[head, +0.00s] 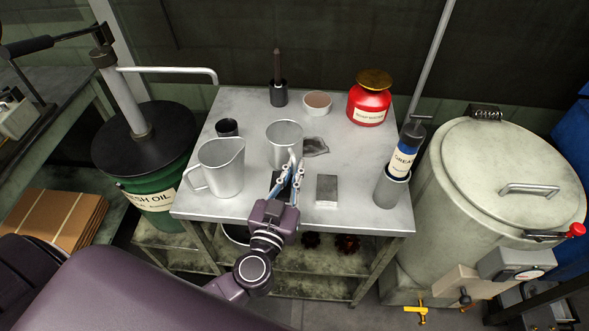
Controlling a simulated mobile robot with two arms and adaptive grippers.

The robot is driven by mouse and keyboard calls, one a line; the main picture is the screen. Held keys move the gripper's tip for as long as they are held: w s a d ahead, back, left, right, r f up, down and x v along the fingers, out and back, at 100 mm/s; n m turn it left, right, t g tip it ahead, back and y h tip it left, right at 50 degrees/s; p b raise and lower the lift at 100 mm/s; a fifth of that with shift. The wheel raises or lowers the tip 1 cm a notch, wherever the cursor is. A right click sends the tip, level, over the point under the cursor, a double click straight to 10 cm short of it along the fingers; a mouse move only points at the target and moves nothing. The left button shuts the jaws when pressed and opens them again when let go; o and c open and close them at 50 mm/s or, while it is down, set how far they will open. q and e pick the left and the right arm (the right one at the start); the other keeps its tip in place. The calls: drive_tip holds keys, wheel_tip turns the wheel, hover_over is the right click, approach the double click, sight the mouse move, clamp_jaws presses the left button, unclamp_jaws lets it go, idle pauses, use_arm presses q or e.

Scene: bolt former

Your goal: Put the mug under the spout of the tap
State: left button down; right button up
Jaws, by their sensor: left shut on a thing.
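The grey metal mug (284,138) is upright at the middle of the metal table. My left gripper (287,172) reaches it from the front, its fingers shut on its near side; the handle is hard to make out behind them. I cannot tell whether the mug's base touches the table. A yellow tap (417,310) sits low at the front of the pale tank, at the lower right, well away from the mug. Its spout is too small to make out clearly. My right gripper is not in view.
On the table (240,210), a metal jug (221,167) stands just left of the mug. A grey block (326,190), a grease tube (404,155) and a red pot (369,102) are to the right. The pale tank (490,190) and green oil drum (150,190) flank the table.

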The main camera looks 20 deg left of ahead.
use_arm(q)
drive_tip(key=shift+f, duration=0.1)
drive_tip(key=c, duration=2.4)
unclamp_jaws()
drive_tip(key=o, duration=0.3)
